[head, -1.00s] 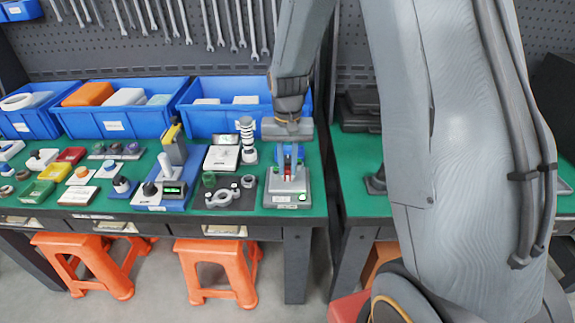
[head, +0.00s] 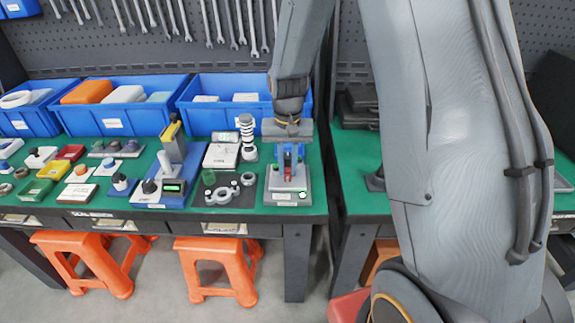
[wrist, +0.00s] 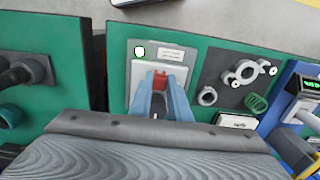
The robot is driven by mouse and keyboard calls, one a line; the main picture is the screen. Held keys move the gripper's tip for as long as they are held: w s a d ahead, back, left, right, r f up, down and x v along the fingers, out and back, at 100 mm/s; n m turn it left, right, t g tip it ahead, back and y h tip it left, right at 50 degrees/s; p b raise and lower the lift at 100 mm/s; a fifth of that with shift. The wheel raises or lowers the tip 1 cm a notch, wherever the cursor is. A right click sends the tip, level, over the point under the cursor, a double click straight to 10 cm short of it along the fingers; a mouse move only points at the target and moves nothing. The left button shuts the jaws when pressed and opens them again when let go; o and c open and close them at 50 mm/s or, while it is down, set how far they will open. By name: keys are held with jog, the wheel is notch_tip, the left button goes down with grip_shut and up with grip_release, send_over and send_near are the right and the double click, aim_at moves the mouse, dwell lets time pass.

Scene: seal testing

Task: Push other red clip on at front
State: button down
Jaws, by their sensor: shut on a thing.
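My gripper (head: 290,168) points down over the grey test fixture (head: 273,197) at the right end of the green bench. Its blue fingers are shut on a red clip (head: 288,173). In the wrist view the red clip (wrist: 161,78) shows between the two blue fingertips, over the fixture's light plate (wrist: 135,70). A dark part shows between the fingers below the clip. The fingers and clip hide the middle of the fixture, so I cannot tell whether the clip touches it. No second red clip is clearly visible.
A dark mat with a grey ring clamp (head: 222,197) lies left of the fixture. A black-and-white coil-like post (head: 247,140) stands behind it. A blue bin (head: 215,120) is at the back. The bench edge and a gap to the second green table lie right.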

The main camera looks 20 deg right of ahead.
jog(key=shift+f, duration=0.65)
jog(key=c, duration=1.6)
grip_release()
